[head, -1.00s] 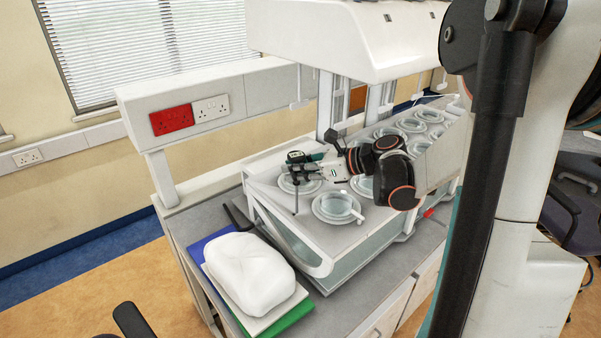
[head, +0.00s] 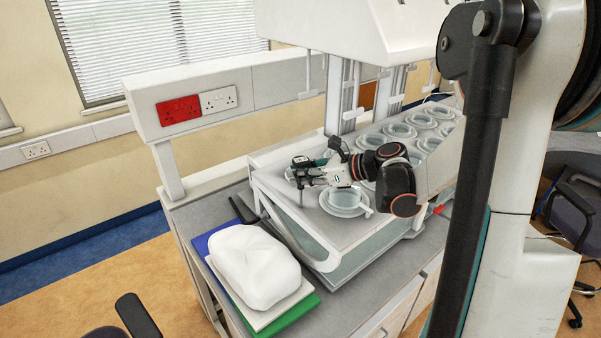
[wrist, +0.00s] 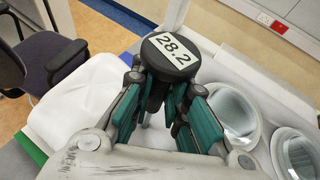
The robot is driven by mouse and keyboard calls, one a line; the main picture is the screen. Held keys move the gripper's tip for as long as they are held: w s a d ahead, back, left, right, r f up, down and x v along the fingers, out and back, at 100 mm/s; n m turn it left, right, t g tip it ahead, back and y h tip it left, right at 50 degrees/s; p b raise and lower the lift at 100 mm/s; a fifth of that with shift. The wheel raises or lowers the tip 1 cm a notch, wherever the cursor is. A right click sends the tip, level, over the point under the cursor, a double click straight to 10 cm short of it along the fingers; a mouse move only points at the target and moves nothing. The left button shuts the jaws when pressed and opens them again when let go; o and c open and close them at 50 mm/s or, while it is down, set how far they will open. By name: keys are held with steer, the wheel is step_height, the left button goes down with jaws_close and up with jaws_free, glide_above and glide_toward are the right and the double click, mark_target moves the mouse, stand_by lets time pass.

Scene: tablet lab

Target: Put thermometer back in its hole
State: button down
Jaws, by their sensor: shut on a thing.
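The thermometer (head: 299,162) has a dark round head and a thin probe that points down, near upright, at the front left of the white bath deck (head: 283,208). My gripper (head: 308,174) is shut on the thermometer just below the head. Its teal-padded fingers (wrist: 168,88) also show in the wrist view. The probe's lower end meets the deck in the head view. The hole is not visible, and I cannot tell how far the probe is inside it.
A lidded vessel (head: 346,200) sits right of the thermometer, with several more behind. A white bundle (head: 253,264) lies on coloured boards at the front left of the bench. The white upper housing (head: 350,30) overhangs the back of the deck.

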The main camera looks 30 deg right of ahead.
mark_target(301, 193)
steer(key=shift+f+b, duration=2.65)
steer(key=shift+f, duration=0.5)
steer(key=c, duration=1.5)
jaws_free()
steer(key=v, duration=1.2)
steer(key=shift+r, duration=0.1)
